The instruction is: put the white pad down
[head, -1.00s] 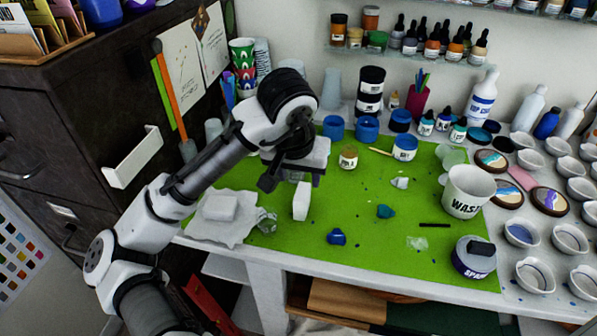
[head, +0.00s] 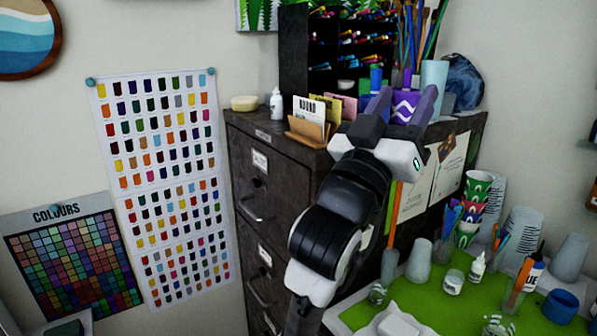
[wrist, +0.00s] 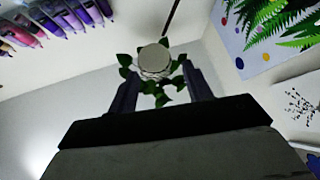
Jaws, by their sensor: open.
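A white pad (head: 397,324) lies on a crumpled pale cloth on the green mat (head: 440,304), cut off by the bottom edge of the head view. My gripper (head: 402,102) is raised high above the bench, in line with the top of the dark cabinet. Its two fingers point up and stand apart, with a purple cup (head: 404,108) showing between them in the background. In the wrist view my gripper (wrist: 160,82) is also open, with nothing held. A pale round thing with green leaves (wrist: 155,60) shows beyond the fingers.
The dark drawer cabinet (head: 250,205) stands behind my arm, with a card holder (head: 308,132), a white bottle (head: 276,104) and pen racks on top. Cups (head: 420,260), a small jar (head: 453,282) and a glue bottle (head: 477,266) stand on the mat at right.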

